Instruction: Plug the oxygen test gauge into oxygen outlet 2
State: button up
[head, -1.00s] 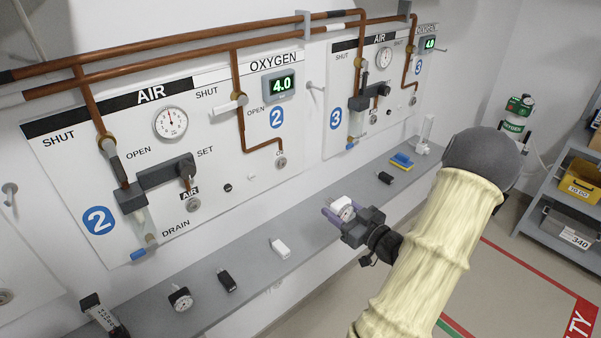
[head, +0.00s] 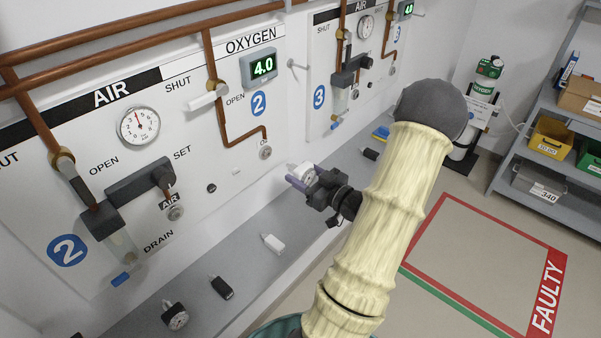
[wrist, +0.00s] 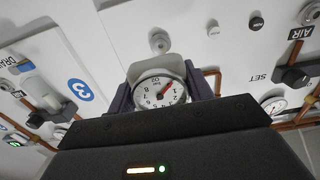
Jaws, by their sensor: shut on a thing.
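My gripper (head: 302,177) is shut on the oxygen test gauge, a white round dial (head: 305,171) held above the grey shelf. In the wrist view, the gauge (wrist: 160,91) faces the camera between the two fingers, with "O2" and a red needle on its dial. Oxygen outlet 2 (head: 265,152) is a round metal socket at the end of the copper pipe on panel 2. The gauge is to its right and slightly lower in the head view. In the wrist view, the outlet (wrist: 159,40) shows just above the gauge, apparently apart from it. The gauge's plug end is hidden.
The shelf (head: 200,262) below carries a white item (head: 273,243), a black item (head: 222,287) and another gauge (head: 175,316). The air outlet (head: 176,213) is lower left on panel 2. An oxygen cylinder (head: 478,105) and a shelving rack stand at right.

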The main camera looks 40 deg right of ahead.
aim_at(291, 168)
jog(key=shift+w, duration=0.15)
jog(key=shift+w+a, duration=0.15)
jog(key=shift+w, duration=1.25)
jog(key=shift+w+a, duration=0.1)
jog(key=shift+w, duration=1.3)
jog(key=shift+w+a, duration=0.15)
jog(key=shift+w, duration=1.15)
jog(key=shift+r, duration=0.15)
jog(key=o, duration=1.4)
jog(key=shift+w, duration=0.2)
jog(key=shift+s, duration=0.1)
